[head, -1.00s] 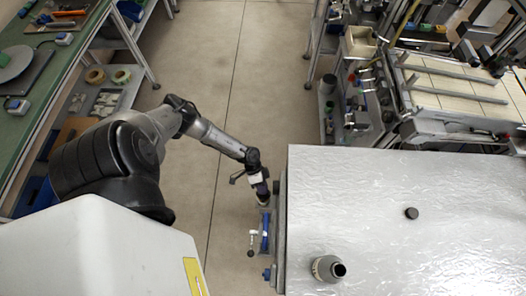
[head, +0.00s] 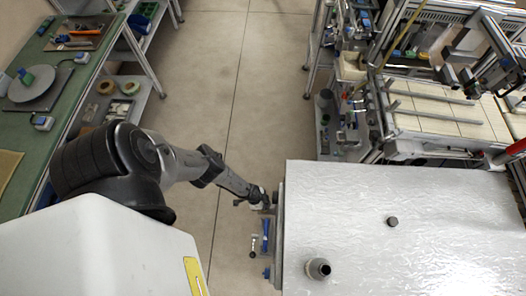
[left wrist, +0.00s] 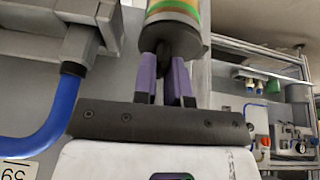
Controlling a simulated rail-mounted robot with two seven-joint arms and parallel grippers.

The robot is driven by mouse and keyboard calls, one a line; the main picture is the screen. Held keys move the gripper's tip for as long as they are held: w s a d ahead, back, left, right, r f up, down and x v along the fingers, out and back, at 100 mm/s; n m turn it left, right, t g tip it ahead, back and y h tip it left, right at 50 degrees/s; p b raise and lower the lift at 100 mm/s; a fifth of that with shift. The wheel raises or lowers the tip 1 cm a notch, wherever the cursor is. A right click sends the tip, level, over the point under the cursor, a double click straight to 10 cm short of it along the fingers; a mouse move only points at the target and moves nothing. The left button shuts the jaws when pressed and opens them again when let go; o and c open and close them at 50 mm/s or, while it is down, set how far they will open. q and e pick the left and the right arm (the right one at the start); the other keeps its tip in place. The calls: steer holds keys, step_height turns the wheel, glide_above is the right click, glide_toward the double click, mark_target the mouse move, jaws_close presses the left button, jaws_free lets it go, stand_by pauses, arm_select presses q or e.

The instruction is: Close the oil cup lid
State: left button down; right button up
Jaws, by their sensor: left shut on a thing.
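My left gripper (head: 262,205) is beside the left side of the white-topped cabinet (head: 420,200). In the left wrist view, its purple fingers (left wrist: 166,78) are shut on a dark knob-like part (left wrist: 178,50). The head view is too small to show the grip. My right gripper is out of view.
A blue fitting (head: 265,235) is on the cabinet's left side. A thick blue hose (left wrist: 45,125) runs close to the gripper in the left wrist view. A green workbench (head: 60,120) stands at the left. The floor (head: 215,80) between is clear.

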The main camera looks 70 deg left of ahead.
arm_select(q)
steer(key=shift+s+d+f+y, duration=0.1)
steer(key=shift+f+y, duration=0.05)
steer(key=shift+y, duration=0.15)
stand_by(0.4)
steer(key=c, duration=1.2)
jaws_free()
steer(key=shift+o, duration=0.2)
steer(key=p+v, duration=1.2)
steer(key=v, duration=0.1)
steer(key=shift+s+r, duration=0.2)
steer(key=shift+r, duration=0.15)
steer(key=shift+m, duration=0.3)
